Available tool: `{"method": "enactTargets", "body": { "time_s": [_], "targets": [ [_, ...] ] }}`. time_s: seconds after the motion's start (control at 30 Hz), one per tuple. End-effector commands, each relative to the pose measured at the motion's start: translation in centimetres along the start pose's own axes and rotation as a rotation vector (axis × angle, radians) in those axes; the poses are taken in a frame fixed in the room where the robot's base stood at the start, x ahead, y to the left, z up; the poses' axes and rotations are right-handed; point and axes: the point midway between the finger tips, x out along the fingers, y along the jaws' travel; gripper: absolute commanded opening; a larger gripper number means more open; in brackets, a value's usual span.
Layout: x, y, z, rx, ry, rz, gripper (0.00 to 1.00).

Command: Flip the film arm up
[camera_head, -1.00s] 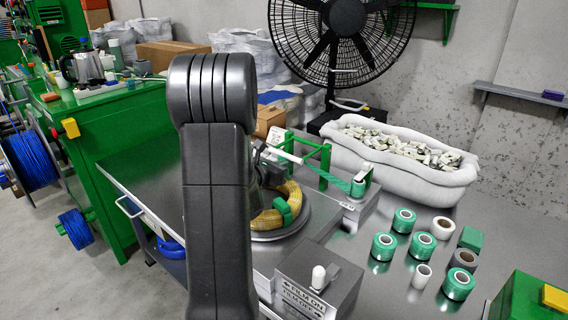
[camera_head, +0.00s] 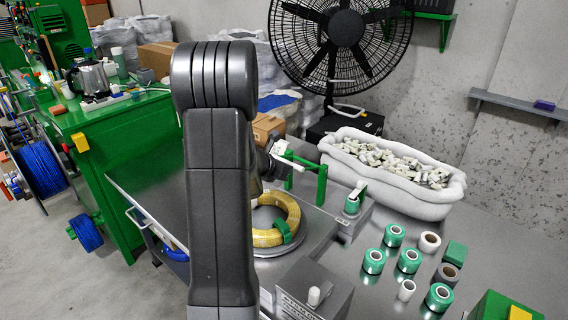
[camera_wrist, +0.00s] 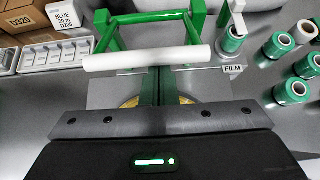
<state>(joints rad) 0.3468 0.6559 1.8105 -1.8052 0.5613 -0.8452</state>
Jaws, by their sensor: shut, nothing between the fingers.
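The film arm is a green frame (camera_wrist: 193,32) with a white roller (camera_wrist: 145,58) across its near end in the wrist view. In the head view, the green frame (camera_head: 321,183) stands beside the turntable, partly behind my arm. A yellow coil (camera_head: 292,212) with a green clip lies on the turntable, below the roller. My gripper (camera_wrist: 157,76) is shut and empty. Its dark fingers point at the roller, near its middle; I cannot tell whether they touch it. The head view hides most of my gripper behind my arm.
A film roll (camera_head: 352,202) stands on its holder right of the frame. A grey box with a white knob (camera_head: 314,296) is at the front. Several green and white rolls (camera_head: 393,236) stand on the metal bench at right. A white bin (camera_head: 440,203) of small parts is behind.

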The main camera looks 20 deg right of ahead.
Motion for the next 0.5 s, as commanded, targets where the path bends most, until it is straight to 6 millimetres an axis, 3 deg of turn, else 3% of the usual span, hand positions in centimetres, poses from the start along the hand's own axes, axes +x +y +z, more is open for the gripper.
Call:
{"method": "enactTargets", "body": {
  "time_s": [0.03, 0.5],
  "targets": [
    [-0.6, 0.1, 1.1, 0.003, 0.028, 0.000, 0.00],
    [-0.8, 0.0, 5.2, 0.001, 0.069, 0.000, 0.00]
  ]
}}
